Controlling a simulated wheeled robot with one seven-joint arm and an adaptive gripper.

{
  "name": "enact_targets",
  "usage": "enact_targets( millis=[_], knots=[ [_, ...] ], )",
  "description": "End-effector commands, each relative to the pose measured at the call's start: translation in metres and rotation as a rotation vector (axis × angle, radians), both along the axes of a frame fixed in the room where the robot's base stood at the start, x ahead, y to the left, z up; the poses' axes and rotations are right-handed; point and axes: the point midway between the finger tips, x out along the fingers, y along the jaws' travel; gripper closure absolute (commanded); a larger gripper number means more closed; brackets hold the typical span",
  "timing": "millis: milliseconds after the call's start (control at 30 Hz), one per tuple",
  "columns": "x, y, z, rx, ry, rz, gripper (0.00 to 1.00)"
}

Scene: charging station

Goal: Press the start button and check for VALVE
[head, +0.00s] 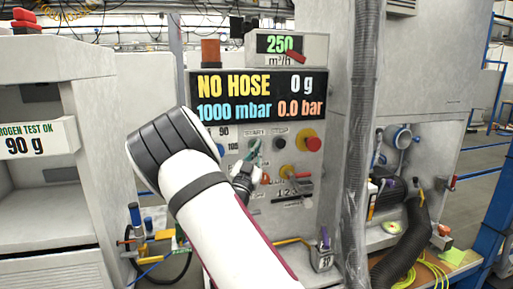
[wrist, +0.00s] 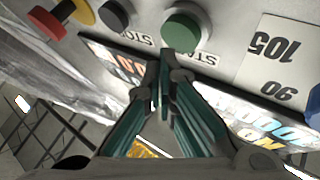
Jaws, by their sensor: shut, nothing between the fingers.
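The green start button (wrist: 182,30) is on the control panel, above a label partly hidden by my fingers in the wrist view. My gripper (wrist: 165,52) is shut and empty, its fingertips right at the lower edge of the green button; I cannot tell whether they touch it. In the head view my gripper (head: 256,152) is in front of the panel and covers most of the button. The display (head: 245,96) above reads "NO HOSE", "0 g", "1000 mbar" and "0.0 bar". The word VALVE does not show on it.
A black stop button (head: 279,143) and a red knob on yellow (head: 313,144) sit to the right of the start button. A grey corrugated hose (head: 362,140) hangs right of the panel. A left machine's sign (head: 38,141) reads "90 g".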

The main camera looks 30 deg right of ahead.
Motion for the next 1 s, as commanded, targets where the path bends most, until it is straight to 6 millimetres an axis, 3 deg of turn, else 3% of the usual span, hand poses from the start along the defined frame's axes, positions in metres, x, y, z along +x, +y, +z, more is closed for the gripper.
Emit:
enact_targets(
  millis=[1000],
  knots=[
    [0.011, -0.003, 0.000, 0.000, 0.000, 0.000, 1.00]
  ],
)
